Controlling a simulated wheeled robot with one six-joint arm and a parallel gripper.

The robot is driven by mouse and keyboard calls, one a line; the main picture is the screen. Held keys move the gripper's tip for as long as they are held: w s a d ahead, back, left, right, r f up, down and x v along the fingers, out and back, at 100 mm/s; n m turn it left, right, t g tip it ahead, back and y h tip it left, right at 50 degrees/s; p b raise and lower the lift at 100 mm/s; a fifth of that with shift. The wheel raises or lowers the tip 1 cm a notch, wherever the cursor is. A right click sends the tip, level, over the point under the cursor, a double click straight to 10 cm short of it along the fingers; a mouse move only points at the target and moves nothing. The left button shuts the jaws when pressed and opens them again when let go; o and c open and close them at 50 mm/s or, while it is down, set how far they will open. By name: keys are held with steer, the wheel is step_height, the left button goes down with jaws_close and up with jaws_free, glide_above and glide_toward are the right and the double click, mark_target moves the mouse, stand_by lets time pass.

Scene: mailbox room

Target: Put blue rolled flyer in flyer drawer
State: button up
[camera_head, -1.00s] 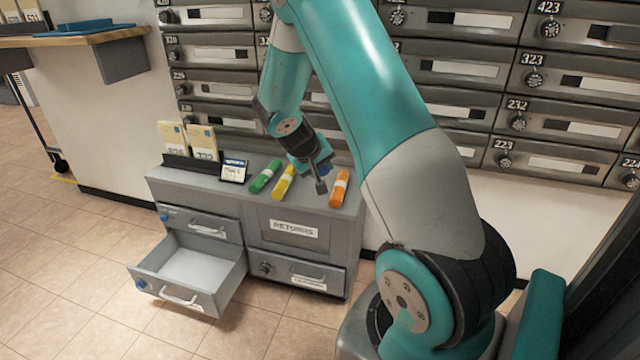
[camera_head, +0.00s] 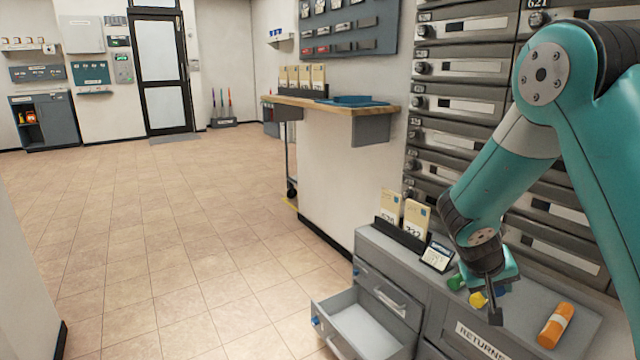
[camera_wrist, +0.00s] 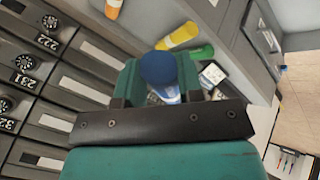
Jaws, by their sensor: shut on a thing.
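The blue rolled flyer (camera_wrist: 158,70) is held in my gripper, seen end-on between the fingers in the wrist view. My gripper (camera_head: 495,308) is shut on it, above the top of the grey returns cabinet in the head view. Only a small bit of the flyer shows there; the gripper hides the rest. An open drawer (camera_head: 335,302) sticks out low at the cabinet's left side, and its visible inside is empty. Its lower part is cut off by the picture edge.
An orange roll (camera_head: 556,325), a yellow roll (camera_wrist: 178,37) and a green roll (camera_wrist: 196,53) lie on the cabinet top (camera_head: 540,295). A small display (camera_head: 437,256) and card holders (camera_head: 402,218) stand at its left. Mailboxes (camera_head: 470,70) rise behind. Floor at left is clear.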

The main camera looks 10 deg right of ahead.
steer(key=s+a+f+n+t, duration=0.1)
steer(key=s+a+f, duration=0.15)
steer(key=a, duration=0.55)
steer(key=s+a+f+n+t, duration=0.1)
steer(key=a+f+n, duration=0.15)
steer(key=a, duration=0.55)
step_height(320, 180, up, 21)
steer(key=s+p, duration=0.1)
steer(key=p, duration=2.9)
steer(key=shift+s+d+f+m, duration=0.2)
steer(key=shift+s+m, duration=0.1)
steer(key=shift+m, duration=0.15)
